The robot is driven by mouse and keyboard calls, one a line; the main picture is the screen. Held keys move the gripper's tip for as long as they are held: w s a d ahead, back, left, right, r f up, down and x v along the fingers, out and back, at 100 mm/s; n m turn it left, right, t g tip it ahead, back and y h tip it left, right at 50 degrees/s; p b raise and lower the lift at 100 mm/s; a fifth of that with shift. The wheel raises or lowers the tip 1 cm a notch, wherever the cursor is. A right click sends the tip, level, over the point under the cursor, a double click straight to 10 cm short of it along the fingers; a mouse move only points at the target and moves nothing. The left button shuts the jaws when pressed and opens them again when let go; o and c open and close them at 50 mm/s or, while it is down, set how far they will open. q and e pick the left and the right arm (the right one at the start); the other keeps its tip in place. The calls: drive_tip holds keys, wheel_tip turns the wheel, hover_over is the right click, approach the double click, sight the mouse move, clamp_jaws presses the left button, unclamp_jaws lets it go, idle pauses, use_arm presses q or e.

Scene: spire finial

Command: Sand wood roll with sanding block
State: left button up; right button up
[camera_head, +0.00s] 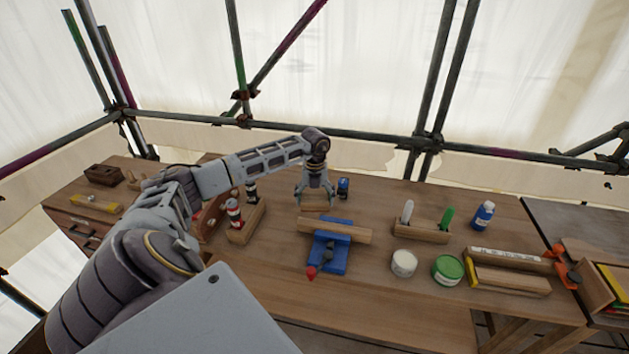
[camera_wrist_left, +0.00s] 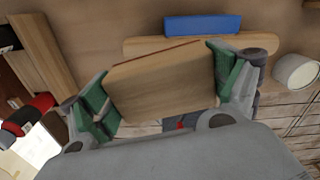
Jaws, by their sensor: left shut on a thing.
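My left gripper (camera_head: 316,198) is shut on a wooden sanding block (camera_head: 314,207), just behind the wood roll in the head view. In the left wrist view the sanding block (camera_wrist_left: 165,82) sits between the green finger pads, with a thin reddish layer along its upper edge. The wood roll (camera_head: 350,233) lies crosswise in a blue vise (camera_head: 328,258) on the bench. The wood roll (camera_wrist_left: 140,46) also shows beyond the block in the left wrist view, partly hidden by it. The block looks apart from the roll. My right gripper is not in view.
A white tub (camera_head: 404,263), a green tin (camera_head: 448,269), a wooden holder (camera_head: 421,232) with brushes and a blue bottle (camera_head: 483,216) stand to the right. A small blue can (camera_head: 343,187) is close beside my gripper. A wooden rack (camera_head: 245,222) with bottles stands left.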

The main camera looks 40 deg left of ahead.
use_arm(q)
drive_tip(key=shift+w+d, duration=0.1)
drive_tip(key=shift+d, duration=0.2)
drive_tip(key=shift+w+d+m, duration=0.1)
drive_tip(key=shift+d+m, duration=0.2)
drive_tip(key=shift+d, duration=0.05)
drive_tip(key=shift+w+a+f+m, duration=0.15)
drive_tip(key=shift+w+a+m, duration=0.05)
drive_tip(key=shift+w+m, duration=0.1)
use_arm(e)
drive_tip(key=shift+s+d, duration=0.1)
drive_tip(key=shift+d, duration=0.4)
use_arm(q)
drive_tip(key=shift+d, duration=0.1)
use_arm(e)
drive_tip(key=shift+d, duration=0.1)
use_arm(q)
drive_tip(key=shift+f, duration=0.1)
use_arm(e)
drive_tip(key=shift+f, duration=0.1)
